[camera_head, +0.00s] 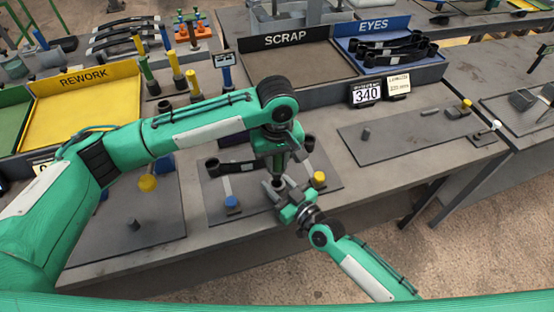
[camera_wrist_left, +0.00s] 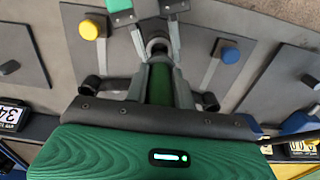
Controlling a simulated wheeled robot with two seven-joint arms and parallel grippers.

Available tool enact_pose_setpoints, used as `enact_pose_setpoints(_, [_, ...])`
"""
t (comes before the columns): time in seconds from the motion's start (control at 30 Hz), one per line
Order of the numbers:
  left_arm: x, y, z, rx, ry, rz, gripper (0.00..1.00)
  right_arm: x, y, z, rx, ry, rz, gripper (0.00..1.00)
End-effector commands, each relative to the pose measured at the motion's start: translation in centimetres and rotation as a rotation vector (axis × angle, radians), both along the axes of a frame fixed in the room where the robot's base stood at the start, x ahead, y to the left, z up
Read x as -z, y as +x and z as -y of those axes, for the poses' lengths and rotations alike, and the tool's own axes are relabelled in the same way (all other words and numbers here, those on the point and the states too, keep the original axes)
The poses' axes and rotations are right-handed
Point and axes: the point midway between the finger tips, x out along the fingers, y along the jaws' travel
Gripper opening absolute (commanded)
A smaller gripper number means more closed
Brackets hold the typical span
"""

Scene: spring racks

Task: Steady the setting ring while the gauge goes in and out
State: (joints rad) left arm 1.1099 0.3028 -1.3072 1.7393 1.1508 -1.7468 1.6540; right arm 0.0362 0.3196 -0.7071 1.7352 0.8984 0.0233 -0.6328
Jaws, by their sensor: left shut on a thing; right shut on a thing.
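My left gripper (camera_head: 277,168) points down over the near middle of the bench and is shut on a green-handled gauge (camera_wrist_left: 160,85). In the left wrist view the gauge stands between its fingers. The grey setting ring (camera_wrist_left: 157,46) shows just beyond the fingers, close to the gauge's end; I cannot tell whether the gauge is inside it. My right gripper (camera_head: 284,193) comes from the lower right and is shut at the ring, low over a dark plate (camera_head: 215,217). In the head view the grippers largely hide the ring.
A dark two-eyed spring leaf (camera_head: 238,167) lies behind the grippers. The SCRAP tray (camera_head: 300,62), EYES tray (camera_head: 385,48) and REWORK tray (camera_head: 85,105) stand behind. The right-hand plate (camera_head: 410,138) is mostly clear.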

Motion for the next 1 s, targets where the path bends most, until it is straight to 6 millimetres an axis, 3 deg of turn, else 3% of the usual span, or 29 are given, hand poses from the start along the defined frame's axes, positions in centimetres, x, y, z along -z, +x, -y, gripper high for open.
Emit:
enact_pose_setpoints(0.03, [0.0, 0.0, 0.0, 0.000, -0.001, 0.000, 0.00, 0.0, 0.0, 0.0, 0.000, -0.001, -0.001, 0.03])
enact_pose_setpoints(0.07, [0.0, 0.0, 0.0, 0.000, -0.001, 0.000, 0.00, 0.0, 0.0, 0.0, 0.000, -0.001, -0.001, 0.42])
enact_pose_setpoints(0.2, [0.0, 0.0, 0.0, 0.000, -0.001, 0.000, 0.00, 0.0, 0.0, 0.0, 0.000, 0.000, 0.000, 0.66])
enact_pose_setpoints(0.57, [0.0, 0.0, 0.0, 0.000, -0.001, 0.000, 0.00, 0.0, -0.5, 0.4, 0.000, -0.001, -0.001, 0.66])
enact_pose_setpoints(1.0, [0.0, 0.0, 0.0, 0.000, -0.001, 0.000, 0.00, 0.1, -6.8, 5.8, 0.000, -0.003, -0.003, 0.66])
